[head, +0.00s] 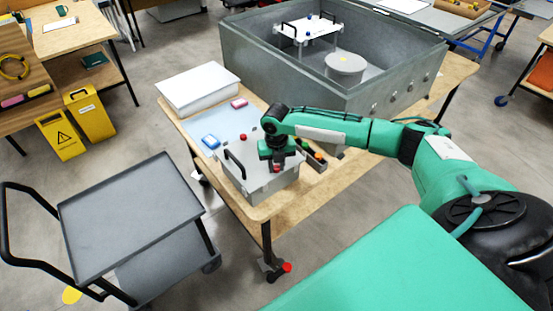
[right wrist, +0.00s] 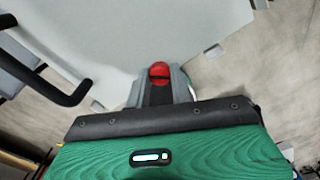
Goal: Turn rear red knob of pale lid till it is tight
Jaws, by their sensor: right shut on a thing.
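The pale lid (head: 229,158) sits on a pale grey box on the wooden table. One red knob (head: 243,136) stands free near its far left edge. My right gripper (head: 277,168) points down at the lid's near right part, shut on another red knob (right wrist: 159,71). In the right wrist view that knob shows between the fingertips, with a dark line across it. The fingers hide its sides, so I cannot tell how tight it is. A black handle (head: 235,163) rises from the lid left of the gripper. My left gripper is out of view.
A dark tray (head: 314,155) with coloured parts is right of the lid. A large grey tank (head: 300,87) stands beyond.

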